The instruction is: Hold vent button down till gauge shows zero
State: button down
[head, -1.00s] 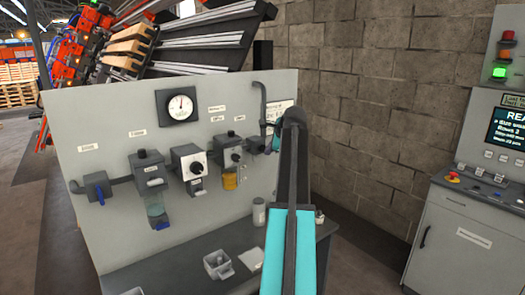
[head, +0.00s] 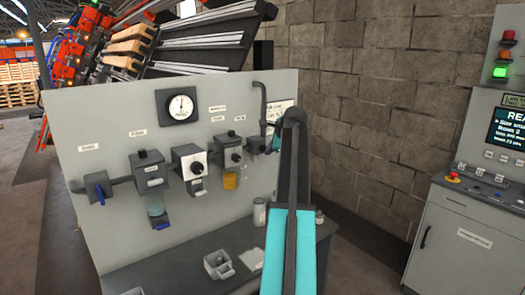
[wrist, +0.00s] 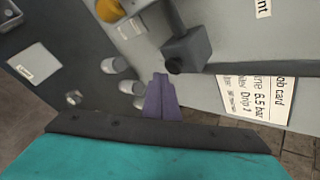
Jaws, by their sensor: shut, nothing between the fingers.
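The gauge (head: 181,107) is a white round dial on the grey panel, with its needle pointing about straight up; its figures are too small to read. In the wrist view a dark grey block (wrist: 188,48) sits on a pipe, with a dark round spot, perhaps the vent button (wrist: 174,66), on its near end. A label ending in "ent" (wrist: 263,8) is nearby. My gripper (wrist: 161,90) is shut and empty, its purple fingers just below that block in the picture; I cannot tell whether they touch. In the head view my arm hides the fingertips.
The grey panel (head: 110,235) carries several valve units, including one with a yellow bowl (head: 229,181). A job card (wrist: 262,103) hangs beside the block. A jar (head: 259,212) and an open box (head: 218,266) stand on the bench. A control cabinet (head: 455,235) stands at right.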

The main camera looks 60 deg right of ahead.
jog(key=shift+w+d+p, duration=0.3)
jog(key=shift+w+p, duration=0.2)
jog(key=shift+w, duration=0.45)
dwell(2.8)
jog(key=shift+s, duration=0.2)
dwell(2.6)
jog(key=shift+s+a+p, duration=0.3)
jog(key=shift+s+p, duration=0.05)
jog(key=shift+s, duration=0.4)
jog(key=shift+s+a+p, duration=0.25)
jog(key=shift+s, duration=0.55)
jog(key=shift+s+a+p, duration=0.25)
jog(key=shift+s+a, duration=0.05)
jog(key=shift+s, duration=0.5)
jog(key=shift+s+a+p, duration=0.25)
jog(key=shift+s, duration=0.55)
